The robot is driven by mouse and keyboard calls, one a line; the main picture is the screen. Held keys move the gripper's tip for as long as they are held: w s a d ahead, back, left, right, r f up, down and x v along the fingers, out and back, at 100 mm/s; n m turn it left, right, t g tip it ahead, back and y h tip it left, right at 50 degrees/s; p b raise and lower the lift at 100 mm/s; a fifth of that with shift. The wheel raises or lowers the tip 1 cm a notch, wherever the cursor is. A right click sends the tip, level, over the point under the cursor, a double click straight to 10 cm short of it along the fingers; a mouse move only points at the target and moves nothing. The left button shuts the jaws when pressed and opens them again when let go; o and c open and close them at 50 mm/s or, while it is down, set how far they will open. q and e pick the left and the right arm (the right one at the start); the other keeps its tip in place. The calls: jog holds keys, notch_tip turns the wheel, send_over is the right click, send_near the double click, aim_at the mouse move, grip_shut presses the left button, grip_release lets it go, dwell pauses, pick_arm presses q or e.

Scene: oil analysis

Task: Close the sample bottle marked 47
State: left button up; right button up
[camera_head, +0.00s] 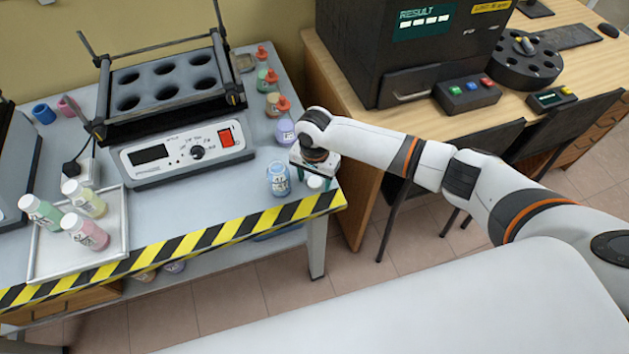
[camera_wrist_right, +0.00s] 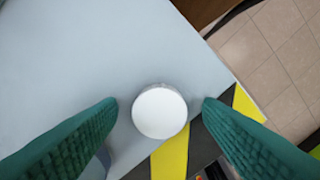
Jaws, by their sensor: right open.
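The sample bottle marked 47 (camera_head: 279,179) is a light-blue bottle standing upright near the table's front right corner, with no cap on its mouth. A round white cap (camera_head: 315,182) lies on the table just right of it. My right gripper (camera_head: 314,173) points down over the cap, open and empty. In the right wrist view, the cap (camera_wrist_right: 160,111) sits between the two green fingers, with a gap on each side. There the left finger hides most of what may be the bottle. My left gripper is not in view.
A heater block with a rack (camera_head: 190,155) stands behind the bottle. Several other bottles line the table's right side. A white tray (camera_head: 120,240) with capped bottles is at left. Yellow-black tape (camera_head: 230,232) marks the front edge; a dark analyser (camera_head: 400,50) stands on another table.

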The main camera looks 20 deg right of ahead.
aim_at(315, 181)
jog(key=c, duration=1)
jog(key=shift+c, duration=0.2)
jog(key=shift+r, duration=0.1)
notch_tip(315, 181, up, 10)
